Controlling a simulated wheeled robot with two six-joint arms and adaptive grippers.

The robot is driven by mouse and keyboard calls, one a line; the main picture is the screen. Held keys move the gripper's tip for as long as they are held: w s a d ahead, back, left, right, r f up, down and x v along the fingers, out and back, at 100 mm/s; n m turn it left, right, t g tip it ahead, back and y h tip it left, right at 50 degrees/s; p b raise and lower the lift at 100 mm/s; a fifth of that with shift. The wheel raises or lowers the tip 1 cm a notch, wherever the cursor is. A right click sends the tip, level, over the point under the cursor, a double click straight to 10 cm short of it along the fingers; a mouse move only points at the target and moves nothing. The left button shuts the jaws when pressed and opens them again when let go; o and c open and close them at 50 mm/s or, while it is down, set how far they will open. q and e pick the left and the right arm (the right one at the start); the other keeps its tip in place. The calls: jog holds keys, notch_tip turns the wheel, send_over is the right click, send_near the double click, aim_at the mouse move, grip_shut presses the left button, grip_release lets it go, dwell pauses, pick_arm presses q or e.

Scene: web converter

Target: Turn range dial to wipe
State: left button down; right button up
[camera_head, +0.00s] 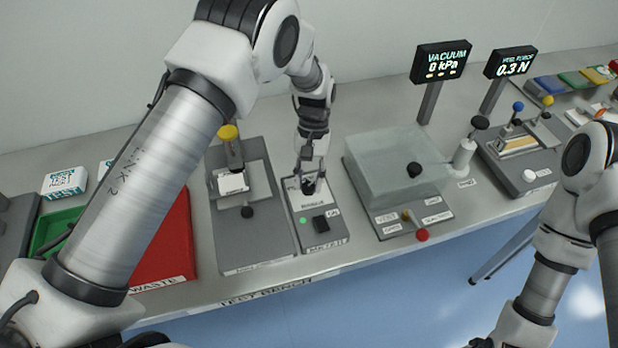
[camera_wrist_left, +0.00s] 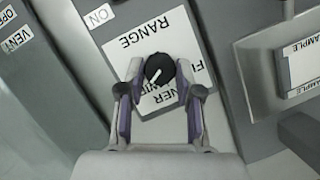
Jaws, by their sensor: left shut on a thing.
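The range dial (camera_wrist_left: 158,70) is a round black knob with a white pointer line, on a white label plate (camera_wrist_left: 138,40) marked RANGE. In the left wrist view the words around it are partly hidden by my fingers. My left gripper (camera_wrist_left: 158,90) is shut on the dial, one finger on each side of it. In the head view the same gripper (camera_head: 309,172) reaches down onto the dial (camera_head: 308,186) on the small grey meter box (camera_head: 325,237). My right arm shows at the right edge, but its gripper is out of view.
A black switch (camera_head: 320,223) and a green light sit in front of the dial. A clear vacuum chamber (camera_head: 390,165) stands right of the box, and a grey sample fixture (camera_head: 240,258) stands close on its left. A red waste bin (camera_head: 172,245) is further left.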

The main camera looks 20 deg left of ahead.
pick_arm(q)
jog(key=shift+s+f, duration=0.1)
jog(key=shift+f, duration=0.05)
jog(key=c, duration=0.8)
grip_release()
jog(key=shift+o, duration=0.2)
jog(key=v, duration=1.2)
